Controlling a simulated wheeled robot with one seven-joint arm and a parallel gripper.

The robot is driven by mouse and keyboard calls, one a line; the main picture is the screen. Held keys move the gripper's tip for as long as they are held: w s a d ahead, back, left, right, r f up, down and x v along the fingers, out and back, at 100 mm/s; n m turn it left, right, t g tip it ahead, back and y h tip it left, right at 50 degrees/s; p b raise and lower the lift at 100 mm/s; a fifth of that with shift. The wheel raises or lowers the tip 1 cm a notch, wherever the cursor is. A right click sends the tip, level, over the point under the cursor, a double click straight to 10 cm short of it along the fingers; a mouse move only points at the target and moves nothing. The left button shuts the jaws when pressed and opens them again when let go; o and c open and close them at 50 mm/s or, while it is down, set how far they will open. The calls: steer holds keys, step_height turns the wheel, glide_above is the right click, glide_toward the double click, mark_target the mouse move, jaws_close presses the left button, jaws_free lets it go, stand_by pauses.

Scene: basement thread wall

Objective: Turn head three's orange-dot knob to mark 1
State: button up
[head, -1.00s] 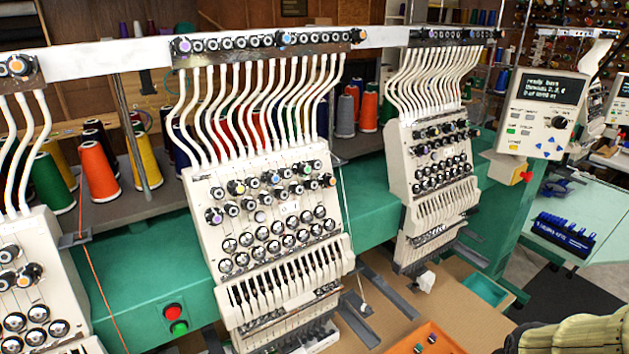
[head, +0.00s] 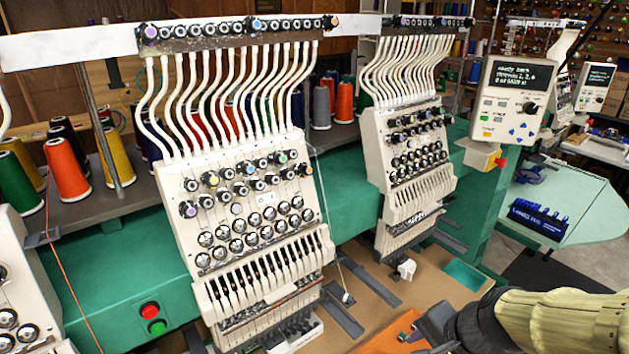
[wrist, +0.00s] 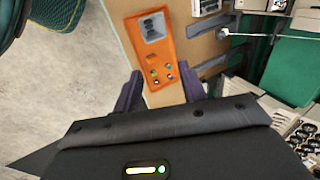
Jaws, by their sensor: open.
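A cream machine head (head: 250,215) stands in the middle of the head view, with rows of black-and-silver knobs on its face. Some of its knobs have coloured dots, such as a purple-dot knob (head: 188,209) and a green-dot knob (head: 304,169). A second head (head: 408,160) stands to its right, its knobs too small to read. I cannot tell which is head three or pick out its orange-dot knob or marks. My gripper (wrist: 160,88) is open and empty, low at the right of the head view, apart from the heads.
An orange tray (wrist: 137,45) with small coloured pieces lies below my gripper. A control panel (head: 514,100) on a stand and a blue rack (head: 538,219) are at the right. White thread tubes rise above the heads. A red and a green button (head: 150,310) sit on the green beam.

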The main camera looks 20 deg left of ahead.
steer(key=w+a+r+m+t+y+b, duration=0.1)
steer(key=w+a+r+m+t+y, duration=0.1)
steer(key=r+m, duration=0.3)
steer(key=w+a+r+m+t+y+b, duration=0.1)
steer(key=a+r+m+t+y, duration=0.1)
steer(key=a+r+m+y, duration=0.3)
steer(key=w+a+r+m+t+y+b, duration=0.1)
steer(key=w+a+r+m+t+y, duration=0.1)
steer(key=r+m, duration=0.5)
step_height(320, 180, up, 5)
steer(key=shift+w+a+f+t+y, duration=0.1)
steer(key=shift+w+a+t+y, duration=0.25)
steer(key=shift+a+t+y, duration=0.5)
steer(key=shift+s+d+g, duration=0.15)
steer(key=shift+d+g, duration=0.05)
steer(key=shift+g, duration=0.05)
